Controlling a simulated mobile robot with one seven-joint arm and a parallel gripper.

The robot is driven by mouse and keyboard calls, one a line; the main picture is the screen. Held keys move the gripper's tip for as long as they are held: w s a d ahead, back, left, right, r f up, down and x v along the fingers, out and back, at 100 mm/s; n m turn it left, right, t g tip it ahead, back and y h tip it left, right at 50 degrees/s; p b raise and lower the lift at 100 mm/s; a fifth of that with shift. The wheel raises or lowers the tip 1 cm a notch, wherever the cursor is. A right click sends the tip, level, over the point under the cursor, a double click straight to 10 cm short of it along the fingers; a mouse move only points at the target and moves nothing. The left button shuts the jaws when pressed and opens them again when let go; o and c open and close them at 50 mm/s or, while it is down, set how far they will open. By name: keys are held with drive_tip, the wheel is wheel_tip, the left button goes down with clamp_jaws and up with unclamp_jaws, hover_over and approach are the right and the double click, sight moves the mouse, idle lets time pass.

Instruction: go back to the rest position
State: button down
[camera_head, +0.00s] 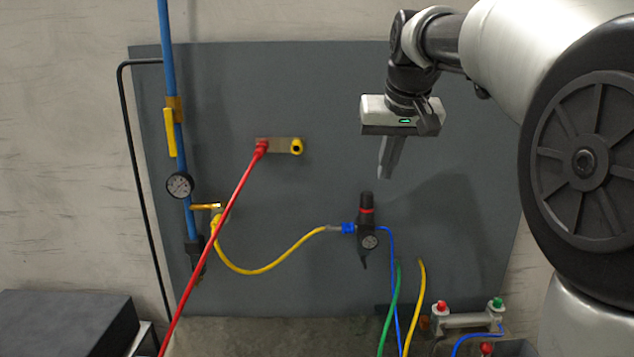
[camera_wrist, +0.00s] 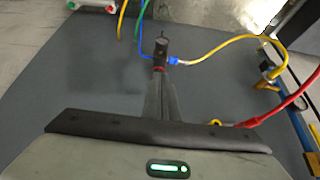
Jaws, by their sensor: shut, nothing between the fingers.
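My gripper (camera_head: 386,172) hangs below my arm in the head view, fingers pointing down and together, in front of the grey panel (camera_head: 330,90). Nothing shows between the fingers. In the wrist view the closed fingers (camera_wrist: 160,82) point toward the black regulator with the red ring (camera_wrist: 161,50). In the head view the regulator (camera_head: 366,225) is below and left of the fingertips, apart from them.
A red hose (camera_head: 215,242) runs up to a bracket with a yellow port (camera_head: 296,146). A yellow hose (camera_head: 265,270) joins the blue pipe's (camera_head: 168,70) side to the regulator. A dark box (camera_head: 65,325) stands lower left. Green and yellow hoses rise at the bottom.

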drive_tip(key=s+f, duration=0.5)
drive_tip(key=s, duration=0.4)
drive_tip(key=s+f, duration=0.5)
drive_tip(key=s, duration=0.5)
drive_tip(key=s+f, duration=0.6)
drive_tip(key=s, duration=0.4)
drive_tip(key=shift+a+g, duration=0.2)
drive_tip(key=shift+g, duration=0.1)
drive_tip(key=shift+s, duration=0.15)
